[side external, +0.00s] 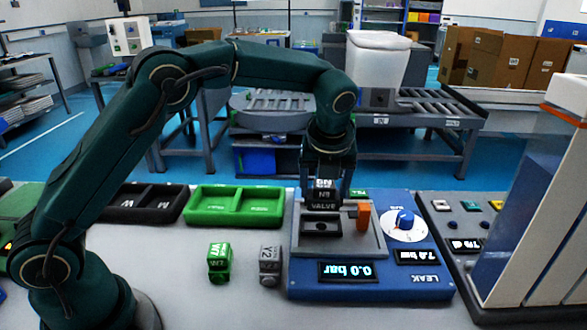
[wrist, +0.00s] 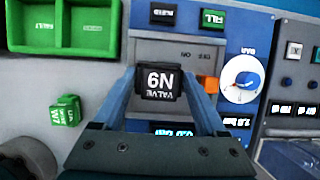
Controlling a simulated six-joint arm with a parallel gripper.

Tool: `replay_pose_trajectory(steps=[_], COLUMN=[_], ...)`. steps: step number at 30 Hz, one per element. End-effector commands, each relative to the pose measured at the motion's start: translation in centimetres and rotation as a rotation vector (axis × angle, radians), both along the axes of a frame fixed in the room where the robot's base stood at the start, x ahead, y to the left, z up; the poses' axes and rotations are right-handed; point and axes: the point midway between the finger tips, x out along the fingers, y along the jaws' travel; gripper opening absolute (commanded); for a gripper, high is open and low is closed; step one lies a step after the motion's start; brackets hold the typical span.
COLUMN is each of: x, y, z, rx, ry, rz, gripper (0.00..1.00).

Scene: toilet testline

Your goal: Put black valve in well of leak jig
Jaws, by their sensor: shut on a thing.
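The black valve (side external: 323,198), marked N9, is held upright between the fingers of my gripper (side external: 326,180). It also shows in the wrist view (wrist: 161,82), with a jaw on either side. The leak jig (side external: 300,288) is a blue box with a grey plate (side external: 350,246) on top. The plate has a dark well (side external: 320,228), which looks empty in the side view. The valve appears raised over the plate, above the well or slightly behind it; the exact alignment is unclear. In the wrist view the valve and gripper hide the well.
An orange block (side external: 363,216) stands on the plate right of the well, near a blue knob (side external: 405,219). A green valve (side external: 219,262) and grey valve (side external: 270,264) stand left of the jig. Behind them are green (side external: 235,222) and black (side external: 140,217) trays.

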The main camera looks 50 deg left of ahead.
Motion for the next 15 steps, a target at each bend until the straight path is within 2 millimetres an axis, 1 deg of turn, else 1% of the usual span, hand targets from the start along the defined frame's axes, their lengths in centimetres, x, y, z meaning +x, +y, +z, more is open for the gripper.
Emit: replay_pose_trajectory(steps=[1,9,15], x=[-0.1,0.0,0.0], y=[0.0,0.0,0.1], z=[-0.6,-3.1,-4.3], rx=[0.001,0.000,0.000], ry=[0.003,0.003,0.002], rz=[0.001,0.001,0.002], gripper=[0.10,0.10,0.10])
